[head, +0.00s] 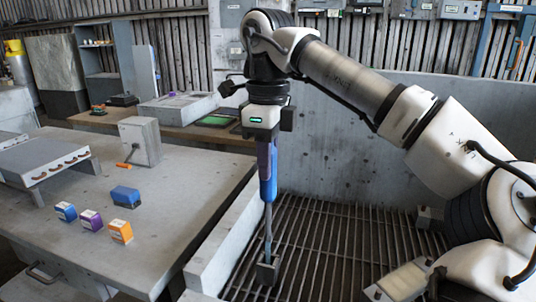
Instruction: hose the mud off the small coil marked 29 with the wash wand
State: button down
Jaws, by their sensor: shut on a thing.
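My gripper (264,136) points down, shut on the blue and purple handle of the wash wand (267,178). The wand hangs upright, its thin grey shaft running down to a dark, blocky head (267,271) over the floor grating. I cannot tell whether the head touches the grating. I cannot make out a mark 29 anywhere.
The grey table (175,215) at left carries several small blue, purple and orange boxes (121,231) and an upright grey box (140,141). A low concrete curb (222,245) borders the grating (320,245). A pale-topped box (402,281) sits at lower right, near my arm.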

jog(key=s+d+p, duration=0.3)
jog(key=d, duration=0.9)
jog(key=s+d+p, duration=0.3)
jog(key=s+d, duration=0.1)
jog(key=d, duration=0.9)
dwell(1.2)
jog(key=shift+f, duration=0.25)
jog(key=shift+f, duration=0.55)
jog(key=shift+d, duration=0.1)
dwell(1.2)
